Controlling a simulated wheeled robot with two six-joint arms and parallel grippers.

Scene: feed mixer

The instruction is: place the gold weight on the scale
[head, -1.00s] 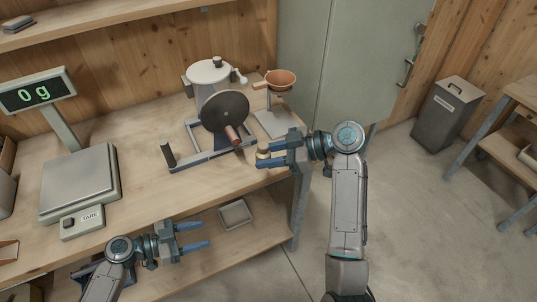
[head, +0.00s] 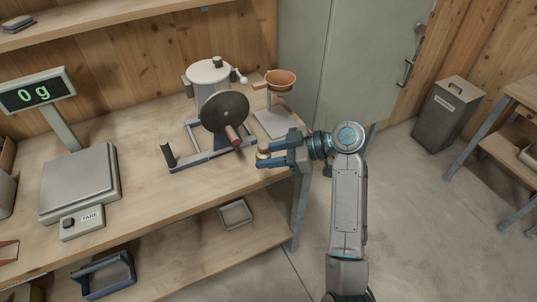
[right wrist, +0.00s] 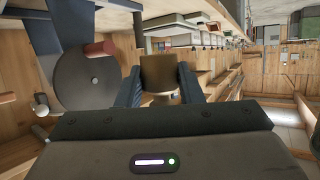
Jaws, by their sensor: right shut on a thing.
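The gold weight (head: 263,151) is between the fingers of my right gripper (head: 268,155), at the right end of the bench in the head view. The right wrist view shows the weight (right wrist: 158,75) clasped between both fingers of the right gripper (right wrist: 160,88). I cannot tell whether its base touches the bench. The scale (head: 78,180) stands at the left of the bench, its flat plate empty and its display (head: 36,92) reading 0 g. My left gripper is out of view.
A hand-cranked mixer with a dark disc (head: 225,112) stands mid-bench, between the weight and the scale. A stand with an orange bowl (head: 281,80) is behind my right gripper. A small tray (head: 235,213) and a blue-grey bin (head: 104,276) sit on the lower shelf.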

